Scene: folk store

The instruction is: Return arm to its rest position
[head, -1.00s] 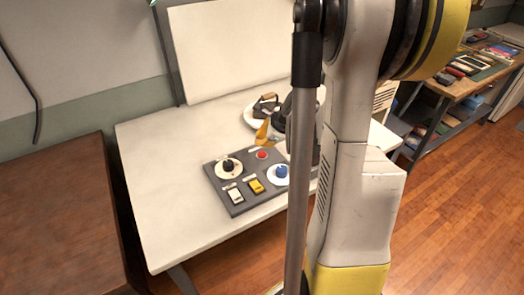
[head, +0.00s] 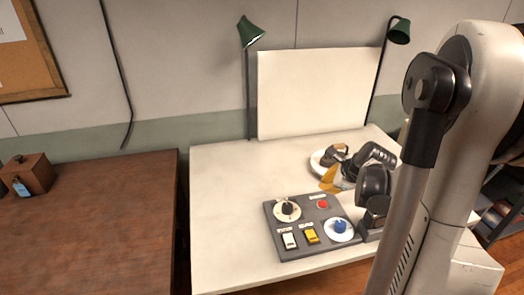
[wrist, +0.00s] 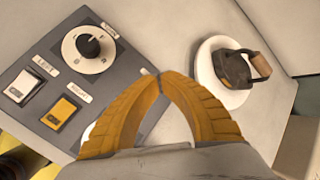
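My gripper (wrist: 160,75) shows in the wrist view with its two yellow fingers meeting at the tips and nothing between them. In the head view my gripper (head: 328,182) is above the white table, near the back right of the grey control panel (head: 273,224). My arm stands at the right of the head view and hides part of the table. The panel carries a black knob, a red button, a blue knob on a white disc, a white switch and a yellow switch. The gripper is apart from the panel's controls.
An old iron (wrist: 240,68) sits on a white plate (wrist: 206,72) behind the gripper. A white backboard (head: 312,90) and two green lamps (head: 251,32) stand at the table's rear. A brown table (head: 90,225) with a wooden box (head: 32,173) is at the left.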

